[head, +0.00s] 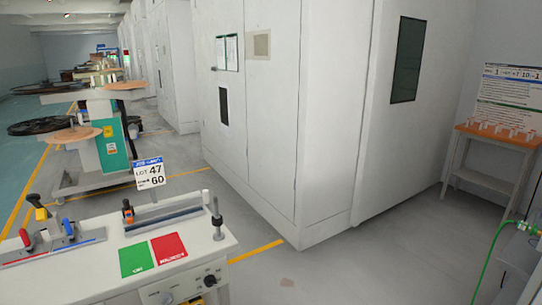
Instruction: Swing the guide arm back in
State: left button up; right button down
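Neither of my grippers is in the head view. I cannot tell for sure which part is the guide arm. A rewind machine (112,150) with a green panel stands at the left, with dark reels and tan discs on it. A white bench (205,255) stands in the lower left. On it are a long grey bar unit (175,216), an upright black and orange handle (127,210), and a grey upright post with a dark knob (217,220). A fixture with yellow, blue and red handles (50,235) sits at the bench's left end.
A green card (138,260) and a red card (169,247) lie on the bench. A small sign (150,172) reads LOT 47, 60. Tall white cabinets (270,110) fill the middle. An orange-topped table (497,135) and green hose (488,255) are at right. Grey floor (370,260) is open.

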aim_at(206, 193)
jog(key=i+l+u, duration=0.15)
jog(key=i+l, duration=0.15)
jog(key=i+l+u, duration=0.1)
jog(key=i+l, duration=0.15)
jog(key=i+l+u, duration=0.15)
jog(key=l, duration=0.35)
jog(key=i+l+u, duration=0.1)
jog(key=i+l, duration=0.2)
jog(key=i+l+u, duration=0.15)
jog(key=l, duration=0.35)
jog(key=i, duration=0.1)
